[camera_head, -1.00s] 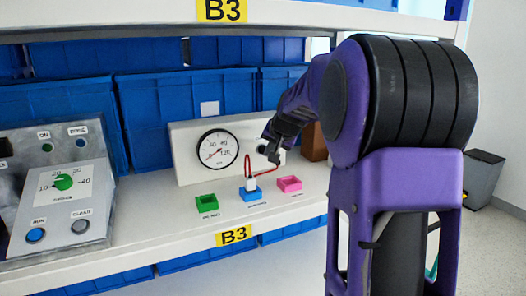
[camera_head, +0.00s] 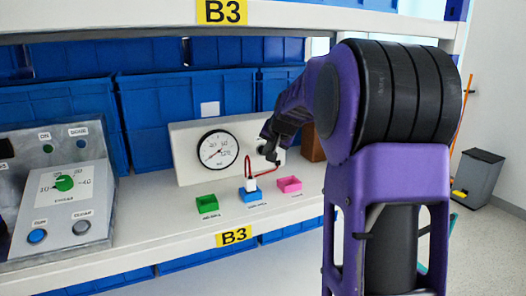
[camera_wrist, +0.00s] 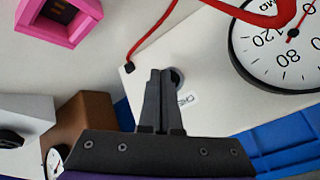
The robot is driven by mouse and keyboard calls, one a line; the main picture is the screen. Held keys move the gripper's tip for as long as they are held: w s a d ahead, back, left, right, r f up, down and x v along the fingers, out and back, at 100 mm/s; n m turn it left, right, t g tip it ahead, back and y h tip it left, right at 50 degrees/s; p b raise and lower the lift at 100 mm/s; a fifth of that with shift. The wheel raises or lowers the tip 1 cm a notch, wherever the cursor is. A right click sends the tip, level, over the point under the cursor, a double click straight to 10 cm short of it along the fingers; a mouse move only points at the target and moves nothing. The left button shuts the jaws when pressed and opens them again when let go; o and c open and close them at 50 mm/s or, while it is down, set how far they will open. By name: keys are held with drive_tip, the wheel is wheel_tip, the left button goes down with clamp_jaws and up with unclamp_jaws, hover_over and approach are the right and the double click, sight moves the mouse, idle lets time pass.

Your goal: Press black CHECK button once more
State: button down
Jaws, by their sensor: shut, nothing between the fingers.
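The white gauge panel (camera_head: 185,135) stands at the back of the shelf and carries a round dial gauge (camera_head: 218,149), also seen in the wrist view (camera_wrist: 272,62). The dark CHECK button (camera_wrist: 177,77) is on this panel, beside a small label (camera_wrist: 187,98) that is partly covered. My gripper (camera_wrist: 160,73) is shut and empty, with its fingertips right by the button, overlapping part of it in the wrist view. I cannot tell whether they touch it. In the head view my gripper (camera_head: 265,152) is in front of the panel's right part, and the button is hidden.
Green (camera_head: 207,204), blue (camera_head: 251,195) and pink (camera_head: 289,184) sockets sit before the panel. A white plug (camera_head: 250,185) stands in the blue one, with a red cable (camera_head: 264,172) to the panel. A brown block (camera_head: 313,143) is at right, a grey control box (camera_head: 65,190) at left.

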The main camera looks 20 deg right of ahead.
drive_tip(key=shift+w, duration=0.25)
drive_tip(key=shift+s, duration=0.1)
idle(0.5)
drive_tip(key=shift+s+b, duration=0.5)
drive_tip(key=shift+s, duration=0.2)
drive_tip(key=shift+s+f+b, duration=0.1)
drive_tip(key=shift+s+b, duration=0.45)
drive_tip(key=shift+b, duration=0.05)
drive_tip(key=s+b, duration=0.2)
drive_tip(key=s, duration=0.1)
drive_tip(key=shift+s+d, duration=0.1)
drive_tip(key=shift+s, duration=0.4)
